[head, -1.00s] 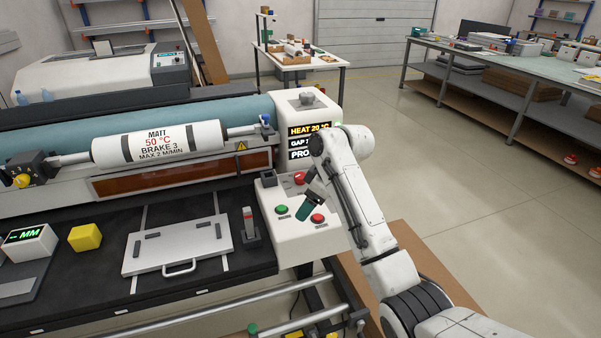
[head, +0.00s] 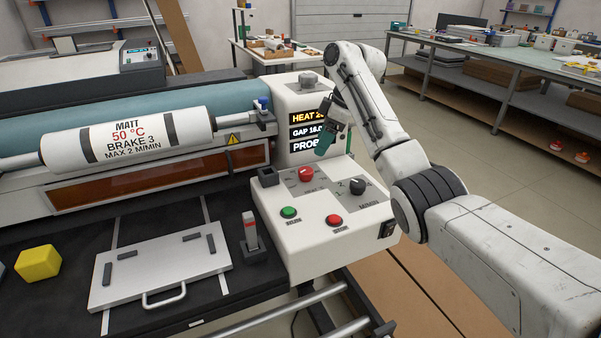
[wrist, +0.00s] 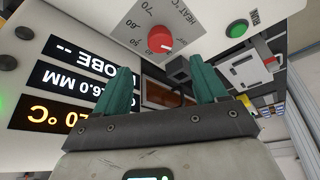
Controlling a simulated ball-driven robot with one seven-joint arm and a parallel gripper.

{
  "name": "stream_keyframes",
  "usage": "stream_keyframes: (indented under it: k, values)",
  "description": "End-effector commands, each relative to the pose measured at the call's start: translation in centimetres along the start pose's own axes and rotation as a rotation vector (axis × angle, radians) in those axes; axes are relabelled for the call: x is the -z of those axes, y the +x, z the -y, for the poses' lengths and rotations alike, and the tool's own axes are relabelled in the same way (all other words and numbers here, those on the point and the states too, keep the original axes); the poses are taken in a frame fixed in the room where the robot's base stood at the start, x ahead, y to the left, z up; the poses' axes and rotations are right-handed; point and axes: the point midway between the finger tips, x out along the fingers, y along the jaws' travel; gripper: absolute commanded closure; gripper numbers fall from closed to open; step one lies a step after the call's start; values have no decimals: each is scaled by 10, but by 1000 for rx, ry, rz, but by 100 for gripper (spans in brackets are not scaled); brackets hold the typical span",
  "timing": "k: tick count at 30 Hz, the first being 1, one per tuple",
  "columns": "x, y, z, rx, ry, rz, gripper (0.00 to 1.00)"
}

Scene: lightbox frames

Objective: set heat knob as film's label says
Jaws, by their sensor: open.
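The film roll (head: 125,142) carries a label reading MATT, 50 °C, BRAKE 3, MAX 2 M/MIN. The red heat knob (head: 306,174) sits on the white control panel. It also shows in the wrist view (wrist: 161,40), upside down, on a grey HEAT °C dial with numbers including 50, 60 and 70. My gripper (head: 324,143) has teal fingers and is open and empty, above and slightly behind the red knob in the head view. In the wrist view the fingers (wrist: 160,70) are apart, with the knob beyond them. The display (wrist: 70,90) reads 20 °C.
A black knob (head: 357,186), a green button (head: 289,212) and a red button (head: 334,220) share the panel. A metal plate (head: 165,265) and a yellow cube (head: 38,263) lie on the black bed.

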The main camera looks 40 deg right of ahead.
Motion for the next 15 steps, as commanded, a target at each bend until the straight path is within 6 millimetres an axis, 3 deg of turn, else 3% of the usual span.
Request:
stream_keyframes:
  k: [5, 15]
  values:
    - [0, 19, 1, 4, 2, 2, 29]
    - [0, 79, 1, 3, 3, 2, 29]
